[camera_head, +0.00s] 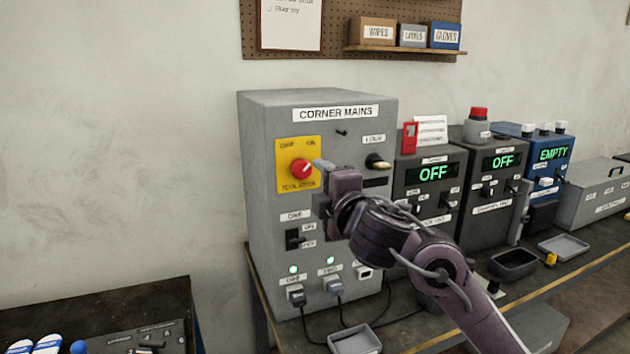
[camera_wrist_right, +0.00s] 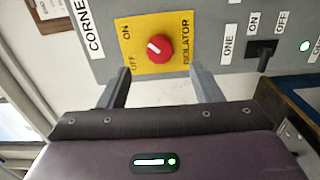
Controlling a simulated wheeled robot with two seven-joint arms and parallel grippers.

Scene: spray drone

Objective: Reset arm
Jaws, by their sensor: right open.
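My right arm reaches from the lower right of the head view to the front of the grey CORNER MAINS box (camera_head: 350,150). My right gripper (camera_head: 322,180) is in front of the box, beside the red isolator knob (camera_head: 301,169) on its yellow plate (camera_head: 284,150). In the right wrist view, the gripper (camera_wrist_right: 158,85) is open and empty, its two fingers apart below the knob (camera_wrist_right: 160,48). The knob lies beyond the fingertips, between their lines. A white mark on it points up and left. My left gripper is not in view.
Below the isolator are a black switch (camera_head: 293,239), two plugs with green lights, and cables. Two dark units (camera_head: 430,190) reading OFF and a blue unit (camera_head: 553,155) reading EMPTY stand to the right. Small trays (camera_head: 355,340) lie on the bench. Bare wall is left of the box.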

